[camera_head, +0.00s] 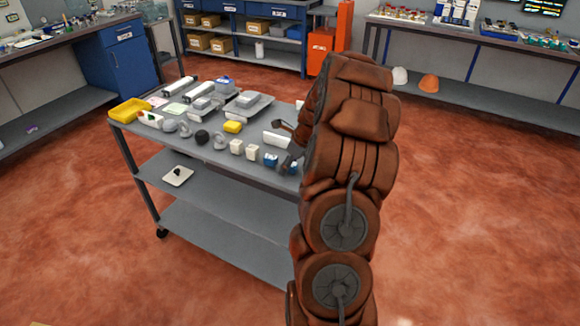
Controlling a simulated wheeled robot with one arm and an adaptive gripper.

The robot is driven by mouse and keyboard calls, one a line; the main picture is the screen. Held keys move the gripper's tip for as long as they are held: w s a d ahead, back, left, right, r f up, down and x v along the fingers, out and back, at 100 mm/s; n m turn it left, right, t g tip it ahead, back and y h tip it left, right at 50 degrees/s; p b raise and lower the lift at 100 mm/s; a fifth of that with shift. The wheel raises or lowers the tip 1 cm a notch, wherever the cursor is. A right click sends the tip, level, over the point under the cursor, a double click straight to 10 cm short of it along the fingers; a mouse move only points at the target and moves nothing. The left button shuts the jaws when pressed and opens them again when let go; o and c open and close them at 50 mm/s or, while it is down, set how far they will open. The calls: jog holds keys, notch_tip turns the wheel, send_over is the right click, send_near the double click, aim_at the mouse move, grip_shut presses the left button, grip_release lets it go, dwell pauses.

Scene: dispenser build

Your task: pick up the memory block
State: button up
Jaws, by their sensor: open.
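No label tells me which small part is the memory block. A small blue block (270,160) with a pale part stands near the front edge of the grey cart (262,176). A long white block (275,139) lies behind it. My gripper (284,146) is open over the right part of the cart top, with its dark fingers spread. One finger is near the white block and the other near the blue block. I cannot tell whether it touches either. My brown arm hides the cart's right end and whatever lies there.
Two cream cubes (244,149), a yellow block (233,127), a black ball (202,137) and grey parts share the cart top. A yellow tray (130,110) is at its left end. A white plate (178,176) lies on the middle shelf. Floor around the cart is clear.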

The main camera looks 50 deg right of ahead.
jog(key=c, duration=1.1)
jog(key=shift+r, duration=0.1)
